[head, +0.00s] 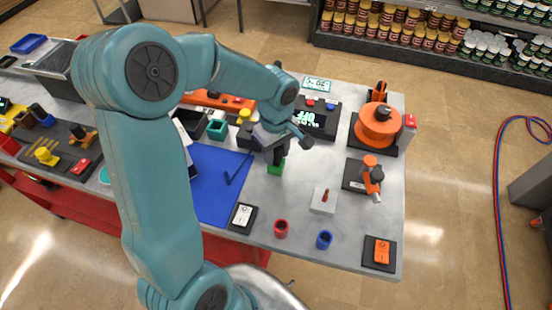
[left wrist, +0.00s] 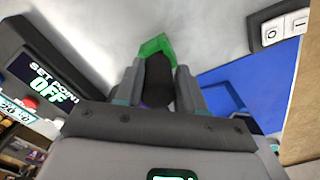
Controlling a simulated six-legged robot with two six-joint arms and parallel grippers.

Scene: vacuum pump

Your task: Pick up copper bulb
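A small copper-coloured upright piece (head: 326,195), which looks like the copper bulb, stands on a pale square block (head: 322,206) on the grey table. My left gripper (head: 275,155) is to the left of and behind it, pointing down over a green block (head: 276,168). In the left wrist view, the left gripper's fingers (left wrist: 160,88) lie close against both sides of a dark cylinder (left wrist: 160,75). The green block (left wrist: 156,45) shows just beyond it. I cannot tell whether the cylinder sits in the green block. The copper piece is not visible in the left wrist view. My right gripper is not in view.
A red cup (head: 281,229) and a blue cup (head: 324,240) stand near the front edge. A blue mat (head: 215,190) lies left. A black display box (head: 318,118) stands behind.

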